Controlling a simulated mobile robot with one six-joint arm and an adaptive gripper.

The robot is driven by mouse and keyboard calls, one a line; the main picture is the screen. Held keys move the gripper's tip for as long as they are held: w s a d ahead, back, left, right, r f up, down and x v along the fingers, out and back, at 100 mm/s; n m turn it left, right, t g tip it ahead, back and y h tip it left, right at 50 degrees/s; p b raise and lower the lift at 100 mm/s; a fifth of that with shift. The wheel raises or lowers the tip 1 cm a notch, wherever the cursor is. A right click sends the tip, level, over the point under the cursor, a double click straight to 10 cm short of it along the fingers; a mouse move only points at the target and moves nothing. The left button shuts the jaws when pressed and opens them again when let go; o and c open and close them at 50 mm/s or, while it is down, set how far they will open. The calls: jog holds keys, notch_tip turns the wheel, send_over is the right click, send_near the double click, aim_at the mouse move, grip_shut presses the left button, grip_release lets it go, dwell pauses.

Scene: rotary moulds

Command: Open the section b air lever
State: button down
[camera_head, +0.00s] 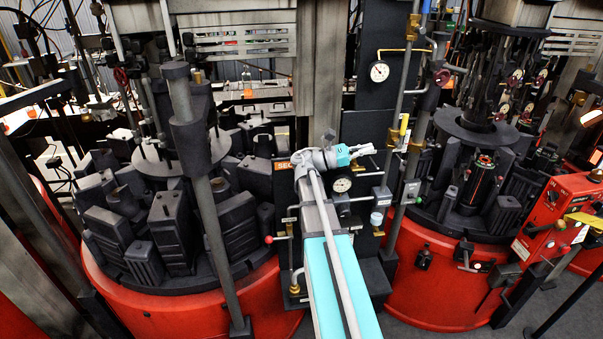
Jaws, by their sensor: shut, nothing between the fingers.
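My arm reaches up from the bottom middle, and my gripper (366,149) is at its far end, in front of the dark panel between the two moulds. It is small in view and shut, with nothing seen in it. An orange label (284,165) on the panel reads "SEC"; my arm hides the rest, so I cannot tell the section letter. A small lever with a red knob (269,239) sticks out at the panel's lower left. A yellow-handled valve (404,124) sits on the pipe to the right, beyond the gripper. I cannot tell which one is the section b air lever.
A pressure gauge (342,184) sits just below my gripper, and another gauge (379,71) is higher up. Red-based rotary moulds stand left (215,307) and right (432,292). A grey pole (200,185) crosses the left mould. A red control box (560,212) is at right.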

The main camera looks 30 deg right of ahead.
jog(key=f+b+v, duration=0.1)
jog(key=b+v, duration=0.5)
jog(key=v, duration=1.4)
jog(key=shift+d, duration=0.25)
jog(key=shift+f, duration=0.25)
